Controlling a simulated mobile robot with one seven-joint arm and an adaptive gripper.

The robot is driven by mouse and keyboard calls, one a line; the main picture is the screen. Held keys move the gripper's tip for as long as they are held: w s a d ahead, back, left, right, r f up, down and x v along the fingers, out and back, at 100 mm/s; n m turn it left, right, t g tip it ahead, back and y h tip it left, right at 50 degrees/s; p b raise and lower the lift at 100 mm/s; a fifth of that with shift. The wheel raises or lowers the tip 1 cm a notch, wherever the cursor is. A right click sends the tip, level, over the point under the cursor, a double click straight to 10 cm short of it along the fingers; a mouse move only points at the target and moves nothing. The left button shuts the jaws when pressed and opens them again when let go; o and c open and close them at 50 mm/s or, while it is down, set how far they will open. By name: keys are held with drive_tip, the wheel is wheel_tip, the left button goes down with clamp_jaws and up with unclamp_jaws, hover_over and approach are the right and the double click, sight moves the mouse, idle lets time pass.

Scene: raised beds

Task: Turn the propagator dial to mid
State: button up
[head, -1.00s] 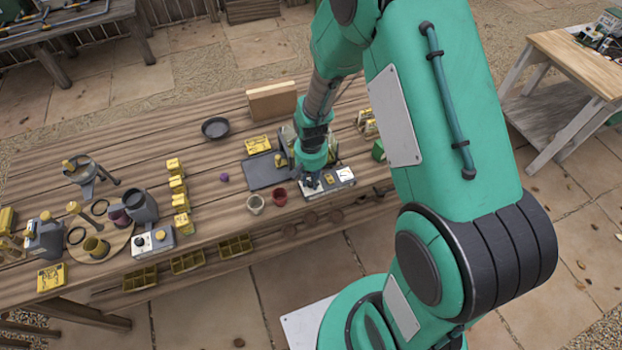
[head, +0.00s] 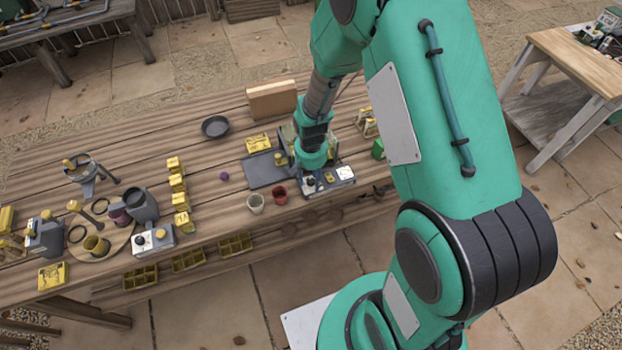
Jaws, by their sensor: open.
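A grey control box (head: 326,188) with a white gauge face (head: 345,172) stands near the front edge of the long wooden table. A dark dial (head: 310,181) sits at its left end and a small yellow part (head: 329,178) is beside it. The dial's setting is too small to read. My gripper (head: 311,173) is just above and behind the dial, pointing down. It is open and holds nothing that I can see. Its fingertips are small and hard to make out, and I cannot tell whether they touch the dial.
A dark tray (head: 264,171) lies left of my gripper. A second grey box with knobs (head: 153,242) is further left. Yellow packets (head: 175,184) stand in a row. The table's middle is fairly clear.

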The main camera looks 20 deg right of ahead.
wheel_tip(320, 180, up, 12)
idle(0.7)
idle(0.5)
wheel_tip(320, 180, up, 21)
drive_tip(key=n+t, duration=0.1)
drive_tip(key=t, duration=0.2)
hover_over(311, 181)
drive_tip(key=s+a, duration=0.1)
drive_tip(key=s, duration=0.7)
drive_tip(key=s+a+r+n+t, duration=0.1)
drive_tip(key=s+r+n+t, duration=0.1)
drive_tip(key=s+r, duration=0.9)
drive_tip(key=s, duration=0.3)
drive_tip(key=shift+s+t, duration=0.25)
drive_tip(key=shift+t, duration=0.05)
idle(1.4)
